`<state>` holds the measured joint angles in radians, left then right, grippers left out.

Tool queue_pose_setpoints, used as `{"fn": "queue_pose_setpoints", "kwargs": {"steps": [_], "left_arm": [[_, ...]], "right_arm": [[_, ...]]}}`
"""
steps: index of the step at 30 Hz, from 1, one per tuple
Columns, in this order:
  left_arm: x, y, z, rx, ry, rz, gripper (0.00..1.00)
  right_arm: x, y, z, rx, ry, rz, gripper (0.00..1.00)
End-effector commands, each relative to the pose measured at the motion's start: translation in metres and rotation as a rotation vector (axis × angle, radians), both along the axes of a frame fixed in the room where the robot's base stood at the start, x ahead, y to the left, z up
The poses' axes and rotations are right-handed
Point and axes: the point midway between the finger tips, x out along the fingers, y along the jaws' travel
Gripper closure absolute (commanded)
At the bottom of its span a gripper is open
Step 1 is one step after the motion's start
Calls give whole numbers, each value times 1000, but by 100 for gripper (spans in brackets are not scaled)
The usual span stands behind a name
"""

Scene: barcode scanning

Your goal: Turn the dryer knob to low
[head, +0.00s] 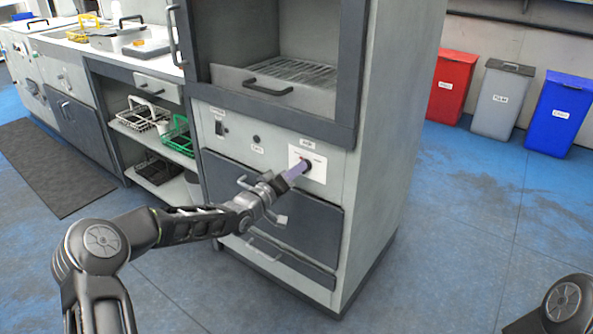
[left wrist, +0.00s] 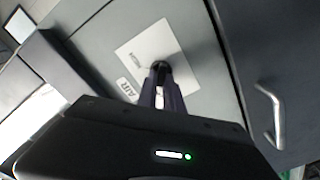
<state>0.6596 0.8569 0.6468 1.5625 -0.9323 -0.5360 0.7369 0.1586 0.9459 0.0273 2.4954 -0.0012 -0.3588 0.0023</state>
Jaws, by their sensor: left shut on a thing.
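The dryer is a tall grey cabinet (head: 375,150) with an open upper chamber. A white dial plate (head: 318,170) is on its front panel, below the chamber. The dark knob (head: 308,164) sits at the plate's middle, partly hidden by my fingers. My left gripper (head: 301,168) reaches the plate from the lower left and is shut on the knob. In the left wrist view the fingers (left wrist: 163,82) close around the dark knob (left wrist: 161,66) on the white plate (left wrist: 150,50). The knob's setting cannot be read. My right gripper is out of view.
A wire rack (head: 300,72) lies in the chamber behind a handled drawer front. Dark drawers (head: 315,225) with handles are under the panel. A shelf at left holds wire baskets (head: 178,138). Red (head: 452,85), grey (head: 502,98) and blue (head: 560,112) bins stand at the right wall.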

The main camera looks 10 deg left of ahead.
Motion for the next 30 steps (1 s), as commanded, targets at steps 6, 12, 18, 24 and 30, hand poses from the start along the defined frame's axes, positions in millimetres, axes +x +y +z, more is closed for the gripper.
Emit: {"fn": "queue_pose_setpoints", "kwargs": {"steps": [6,12,18,24,30], "left_arm": [[0,0,-1,-2,3,1,79],[0,0,-1,0,2,0,67],[-1,0,0,0,1,1,67],[-15,7,1,1,1,1,67],[-46,19,1,1,3,2,67]], "right_arm": [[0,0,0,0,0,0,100],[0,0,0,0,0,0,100],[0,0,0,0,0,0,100],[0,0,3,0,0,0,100],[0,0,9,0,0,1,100]]}}
